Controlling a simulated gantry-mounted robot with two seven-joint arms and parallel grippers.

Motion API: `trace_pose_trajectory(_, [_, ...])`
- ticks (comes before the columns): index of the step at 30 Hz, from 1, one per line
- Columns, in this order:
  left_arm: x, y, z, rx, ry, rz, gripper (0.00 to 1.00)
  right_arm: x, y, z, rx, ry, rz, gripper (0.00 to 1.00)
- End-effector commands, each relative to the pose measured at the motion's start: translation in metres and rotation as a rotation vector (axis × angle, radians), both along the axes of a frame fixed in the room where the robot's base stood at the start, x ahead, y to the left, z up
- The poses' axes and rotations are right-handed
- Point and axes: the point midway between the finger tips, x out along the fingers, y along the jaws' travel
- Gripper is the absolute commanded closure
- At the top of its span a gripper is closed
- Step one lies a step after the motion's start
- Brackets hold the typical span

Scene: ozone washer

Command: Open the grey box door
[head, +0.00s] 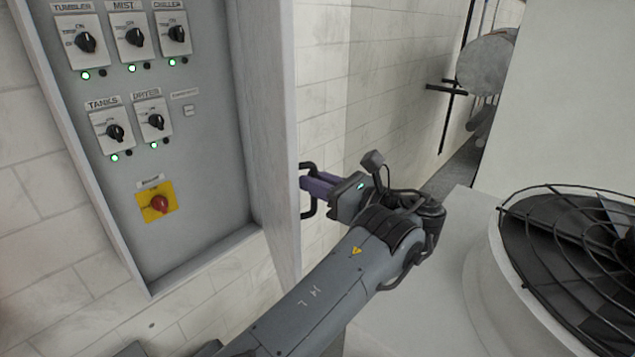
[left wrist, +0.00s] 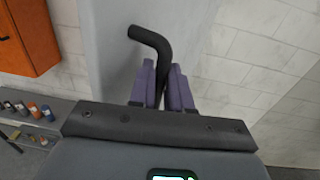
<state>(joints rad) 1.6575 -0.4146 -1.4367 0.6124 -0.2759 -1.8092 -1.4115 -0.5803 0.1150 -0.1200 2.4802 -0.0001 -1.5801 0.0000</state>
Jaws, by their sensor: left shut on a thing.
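The grey box (head: 205,215) is on the tiled wall at the left of the head view, with its inside and switches showing. Its door (head: 272,120) stands swung out at the box's right side. A black bar handle (head: 308,168) is on the door's outer face. My left gripper (head: 308,186) is shut on this handle, with its purple fingers around it. In the left wrist view the handle (left wrist: 150,38) runs down between the two purple fingers (left wrist: 163,88), and the door's grey face (left wrist: 110,60) is behind it. My right gripper is not in view.
Inside the box are several black knobs with green lights and a red knob (head: 160,203) on a yellow plate. A large caged fan (head: 575,250) stands at the right. An orange cabinet (left wrist: 30,35) and a shelf of small cans (left wrist: 35,110) show in the left wrist view.

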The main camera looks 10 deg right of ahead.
Motion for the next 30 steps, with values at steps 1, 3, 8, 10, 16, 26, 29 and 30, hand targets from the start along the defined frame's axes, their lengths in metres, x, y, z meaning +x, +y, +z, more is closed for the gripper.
trace_pose_trajectory(1, [0.006,0.009,-0.006,-0.002,0.009,0.012,0.78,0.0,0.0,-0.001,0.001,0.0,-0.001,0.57])
trace_pose_trajectory(3, [0.006,0.009,-0.006,-0.001,0.009,0.012,0.67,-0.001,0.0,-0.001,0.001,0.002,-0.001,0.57])
trace_pose_trajectory(8, [0.004,0.006,-0.004,-0.001,0.006,0.009,0.65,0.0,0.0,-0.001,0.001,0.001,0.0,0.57])
trace_pose_trajectory(10, [0.004,0.005,-0.003,-0.001,0.005,0.008,0.65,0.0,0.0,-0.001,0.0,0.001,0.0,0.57])
trace_pose_trajectory(16, [0.003,0.005,-0.002,-0.001,0.004,0.007,0.65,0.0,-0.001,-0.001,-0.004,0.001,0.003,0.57])
trace_pose_trajectory(26, [0.001,0.004,-0.003,0.0,0.003,-0.007,0.65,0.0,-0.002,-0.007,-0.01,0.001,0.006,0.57])
trace_pose_trajectory(29, [0.0,0.004,-0.005,-0.001,0.002,-0.023,0.65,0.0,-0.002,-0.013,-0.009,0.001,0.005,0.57])
trace_pose_trajectory(30, [-0.001,0.004,-0.005,-0.001,0.001,-0.033,0.65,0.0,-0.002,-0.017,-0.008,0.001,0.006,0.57])
